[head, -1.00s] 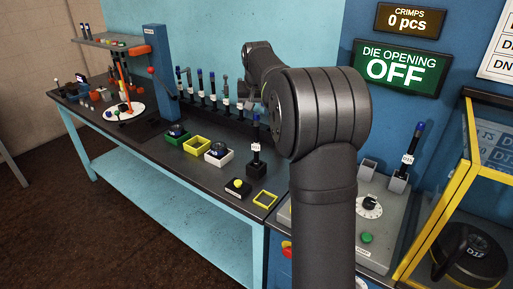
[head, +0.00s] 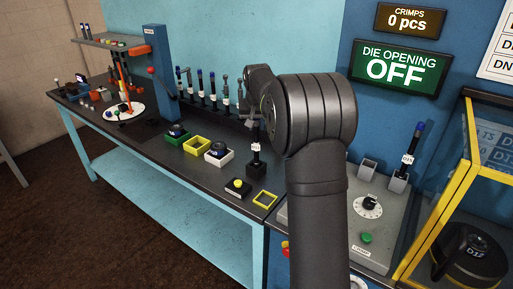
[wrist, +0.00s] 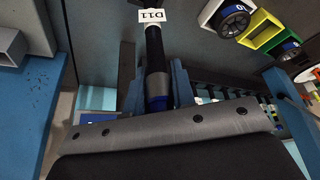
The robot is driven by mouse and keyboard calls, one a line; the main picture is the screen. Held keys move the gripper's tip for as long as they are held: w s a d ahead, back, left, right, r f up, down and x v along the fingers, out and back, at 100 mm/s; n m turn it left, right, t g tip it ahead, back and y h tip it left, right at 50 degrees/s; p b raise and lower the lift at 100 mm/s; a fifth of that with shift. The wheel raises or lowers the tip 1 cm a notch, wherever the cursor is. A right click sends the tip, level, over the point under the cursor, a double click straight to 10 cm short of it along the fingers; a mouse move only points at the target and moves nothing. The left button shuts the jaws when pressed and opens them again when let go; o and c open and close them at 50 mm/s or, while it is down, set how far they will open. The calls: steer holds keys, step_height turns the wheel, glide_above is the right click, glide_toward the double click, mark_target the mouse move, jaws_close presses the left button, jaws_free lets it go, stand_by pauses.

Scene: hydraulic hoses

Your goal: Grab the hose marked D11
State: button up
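The hose marked D11 (wrist: 155,50) is a black hose with a white tag and a blue end. In the head view, the hose (head: 256,162) stands upright in a dark block at the front of the bench. My gripper (head: 254,116) is at its top end and hides the blue tip there. In the wrist view, the two blue-grey fingers of my gripper (wrist: 157,75) lie on either side of the hose near its blue end. Whether they press on it I cannot tell.
A yellow button box (head: 238,187) and an empty yellow frame (head: 265,199) sit close by. Green, yellow and white trays (head: 197,146) stand to the left. A row of upright hoses (head: 212,90) runs behind. Another tagged hose (head: 407,160) stands on the machine at right.

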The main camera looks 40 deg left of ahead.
jaws_close()
steer(key=shift+r, duration=0.2)
